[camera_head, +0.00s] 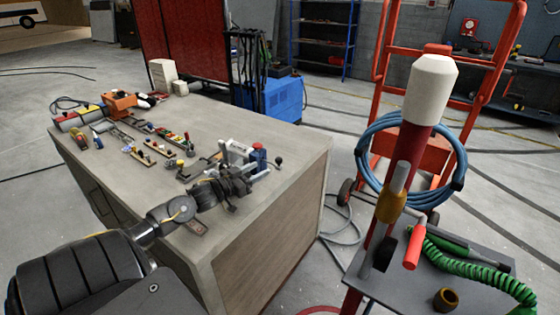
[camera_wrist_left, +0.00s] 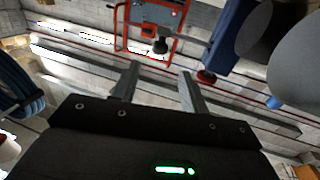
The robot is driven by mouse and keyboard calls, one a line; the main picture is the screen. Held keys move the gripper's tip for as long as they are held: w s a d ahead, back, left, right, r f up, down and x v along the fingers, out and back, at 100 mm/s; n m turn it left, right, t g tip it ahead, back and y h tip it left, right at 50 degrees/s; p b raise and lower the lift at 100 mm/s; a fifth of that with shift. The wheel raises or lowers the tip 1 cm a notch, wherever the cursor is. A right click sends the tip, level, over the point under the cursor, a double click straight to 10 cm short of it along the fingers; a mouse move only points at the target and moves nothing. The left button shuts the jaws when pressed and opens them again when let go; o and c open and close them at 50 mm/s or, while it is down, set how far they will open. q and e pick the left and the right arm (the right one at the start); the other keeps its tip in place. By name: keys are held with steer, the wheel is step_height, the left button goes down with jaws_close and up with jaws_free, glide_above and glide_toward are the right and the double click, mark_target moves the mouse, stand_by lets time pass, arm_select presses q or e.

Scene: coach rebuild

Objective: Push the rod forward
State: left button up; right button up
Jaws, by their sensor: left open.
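My left gripper (camera_head: 256,173) reaches over the right end of the workbench in the head view. Its jaws are apart and empty; both fingers also show in the left wrist view (camera_wrist_left: 158,82). A small black knob (camera_head: 279,160), which looks like the rod's end, shows just beyond the fingertips. In the left wrist view a dark knob-like shape (camera_wrist_left: 160,46) appears between and beyond the fingers; I cannot tell if it is the same knob. The rod's shaft is mostly hidden by the gripper. A blue part with a red cap (camera_head: 258,156) stands beside the fingers. My right gripper is not in view.
The workbench (camera_head: 285,145) carries several small tools and fittings to the left. A red hand truck (camera_head: 430,150) with a coiled blue hose stands to the right. A grey side table (camera_head: 400,285) with a green coiled hose is nearer. The bench's right back corner is clear.

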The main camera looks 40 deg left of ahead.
mark_target(276, 161)
arm_select(q)
steer(key=w, duration=0.3)
steer(key=w+p, duration=0.1)
steer(key=w, duration=0.2)
steer(key=w+d+p, duration=0.1)
steer(key=w, duration=0.2)
steer(key=shift+w+d+f, duration=0.1)
steer(key=shift+w, duration=0.5)
steer(key=shift+c, duration=0.3)
jaws_close()
